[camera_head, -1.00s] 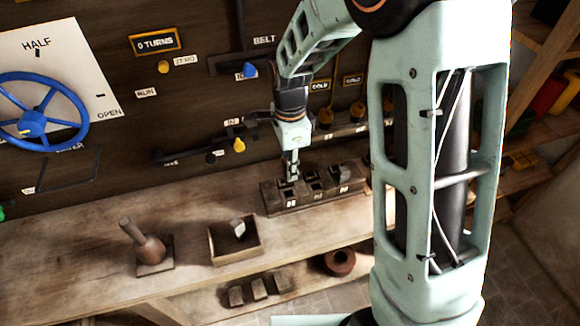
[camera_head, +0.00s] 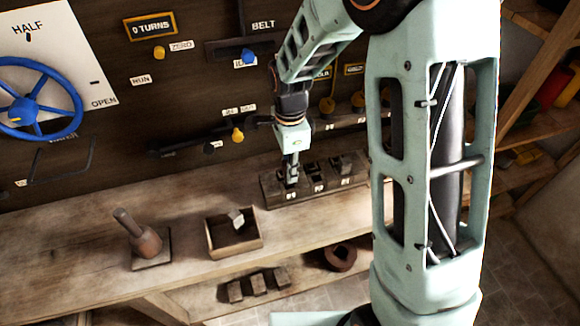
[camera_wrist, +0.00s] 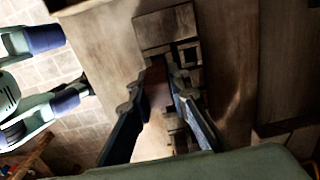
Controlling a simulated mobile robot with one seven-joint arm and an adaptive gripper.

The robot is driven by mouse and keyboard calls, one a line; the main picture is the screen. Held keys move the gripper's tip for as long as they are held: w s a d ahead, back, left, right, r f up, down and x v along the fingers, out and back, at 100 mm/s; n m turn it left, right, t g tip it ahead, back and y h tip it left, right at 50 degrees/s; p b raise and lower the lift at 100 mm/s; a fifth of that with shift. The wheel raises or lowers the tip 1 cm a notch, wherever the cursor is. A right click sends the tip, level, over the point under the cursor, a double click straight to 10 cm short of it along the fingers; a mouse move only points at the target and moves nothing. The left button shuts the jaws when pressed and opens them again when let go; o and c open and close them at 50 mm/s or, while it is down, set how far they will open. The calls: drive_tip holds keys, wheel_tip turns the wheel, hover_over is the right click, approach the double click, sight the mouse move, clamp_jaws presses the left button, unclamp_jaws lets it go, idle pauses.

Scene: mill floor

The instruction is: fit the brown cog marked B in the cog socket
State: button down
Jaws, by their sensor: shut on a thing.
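My gripper (camera_head: 290,178) points down at the left end of a dark slotted rack (camera_head: 330,192) on the bench. In the wrist view my gripper (camera_wrist: 166,100) has its two dark fingers closed around a brown piece (camera_wrist: 158,92), which looks like the brown cog. Its letter and teeth cannot be made out. The rack also shows in the wrist view (camera_wrist: 168,28), just beyond the fingertips. In the head view the held piece is hidden by the fingers and the rack. I cannot tell which place is the cog socket.
An open wooden box (camera_head: 238,250) with a pale block stands left of the rack. Further left is a wooden-handled tool on a plate (camera_head: 150,263). Several small blocks (camera_head: 258,284) and a round brown ring (camera_head: 339,257) lie lower down. The lever panel (camera_head: 200,100) rises behind.

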drive_tip(key=shift+f+b, duration=1.15)
drive_tip(key=shift+f, duration=0.4)
drive_tip(key=c, duration=1.7)
unclamp_jaws()
drive_tip(key=shift+c, duration=0.2)
wheel_tip(320, 180, up, 12)
